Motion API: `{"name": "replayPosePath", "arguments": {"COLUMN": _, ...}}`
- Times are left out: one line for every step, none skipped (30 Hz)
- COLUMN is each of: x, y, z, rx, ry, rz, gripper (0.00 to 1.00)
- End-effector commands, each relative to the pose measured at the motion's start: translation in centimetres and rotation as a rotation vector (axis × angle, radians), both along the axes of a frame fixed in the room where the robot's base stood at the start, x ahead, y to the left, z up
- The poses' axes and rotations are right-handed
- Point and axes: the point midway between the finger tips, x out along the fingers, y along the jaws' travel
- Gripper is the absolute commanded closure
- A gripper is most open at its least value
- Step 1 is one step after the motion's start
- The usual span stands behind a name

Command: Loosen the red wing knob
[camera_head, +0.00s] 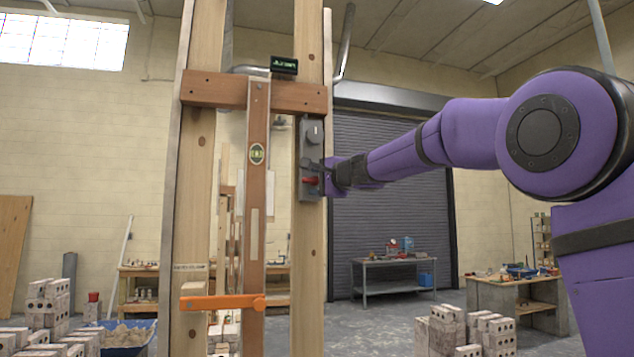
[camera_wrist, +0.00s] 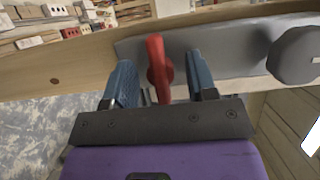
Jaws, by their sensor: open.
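The red wing knob (camera_head: 310,180) sits low on a grey metal plate (camera_head: 311,134) fixed to the right wooden post. In the wrist view the red wing knob (camera_wrist: 159,68) stands between the two blue-grey fingers of my gripper (camera_wrist: 162,78). The fingers are open, with a gap on each side of the knob. My gripper (camera_head: 325,174) reaches the plate from the right in the head view, where its fingertips are small and hard to make out. A grey round knob (camera_wrist: 295,56) is at the right end of the plate in the wrist view.
Two upright wooden posts (camera_head: 308,262) carry a brown crossbar (camera_head: 205,90). A hanging board with a bubble level (camera_head: 256,154) and an orange bar (camera_head: 225,302) are left of the plate. Concrete blocks (camera_head: 445,328) and a metal table (camera_head: 392,262) stand behind on the right.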

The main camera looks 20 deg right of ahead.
Motion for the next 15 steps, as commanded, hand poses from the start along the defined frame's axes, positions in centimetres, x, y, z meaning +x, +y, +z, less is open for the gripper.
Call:
{"name": "replayPosePath", "arguments": {"x": -0.01, "y": 0.0, "z": 0.0, "rx": 0.0, "ry": 0.0, "rz": 0.0, "gripper": 0.48}}
{"name": "replayPosePath", "arguments": {"x": -0.01, "y": 0.01, "z": 0.0, "rx": 0.0, "ry": 0.0, "rz": 0.0, "gripper": 0.53}}
{"name": "replayPosePath", "arguments": {"x": -0.01, "y": 0.01, "z": 0.0, "rx": 0.0, "ry": 0.0, "rz": 0.0, "gripper": 0.62}}
{"name": "replayPosePath", "arguments": {"x": -0.02, "y": 0.0, "z": 0.0, "rx": 0.0, "ry": 0.0, "rz": 0.0, "gripper": 0.69}}
{"name": "replayPosePath", "arguments": {"x": -0.02, "y": 0.0, "z": 0.0, "rx": 0.0, "ry": 0.0, "rz": 0.0, "gripper": 0.76}}
{"name": "replayPosePath", "arguments": {"x": -0.02, "y": 0.0, "z": 0.0, "rx": 0.0, "ry": 0.0, "rz": 0.0, "gripper": 0.85}}
{"name": "replayPosePath", "arguments": {"x": -0.02, "y": 0.0, "z": 0.0, "rx": 0.0, "ry": 0.0, "rz": 0.0, "gripper": 0.92}}
{"name": "replayPosePath", "arguments": {"x": -0.02, "y": 0.0, "z": -0.01, "rx": 0.0, "ry": 0.0, "rz": 0.0, "gripper": 0.96}}
{"name": "replayPosePath", "arguments": {"x": -0.02, "y": 0.0, "z": -0.01, "rx": 0.0, "ry": 0.0, "rz": 0.0, "gripper": 0.96}}
{"name": "replayPosePath", "arguments": {"x": -0.02, "y": 0.0, "z": -0.01, "rx": 0.0, "ry": 0.0, "rz": 0.0, "gripper": 0.96}}
{"name": "replayPosePath", "arguments": {"x": -0.02, "y": 0.0, "z": -0.01, "rx": -0.001, "ry": 0.0, "rz": 0.0, "gripper": 0.96}}
{"name": "replayPosePath", "arguments": {"x": -0.02, "y": 0.0, "z": -0.01, "rx": -0.002, "ry": 0.0, "rz": 0.0, "gripper": 0.96}}
{"name": "replayPosePath", "arguments": {"x": -0.02, "y": 0.0, "z": -0.01, "rx": -0.004, "ry": 0.0, "rz": 0.0, "gripper": 0.96}}
{"name": "replayPosePath", "arguments": {"x": -0.02, "y": 0.0, "z": -0.01, "rx": -0.008, "ry": 0.0, "rz": 0.0, "gripper": 0.96}}
{"name": "replayPosePath", "arguments": {"x": -0.02, "y": 0.0, "z": -0.01, "rx": -0.013, "ry": 0.0, "rz": 0.0, "gripper": 0.96}}
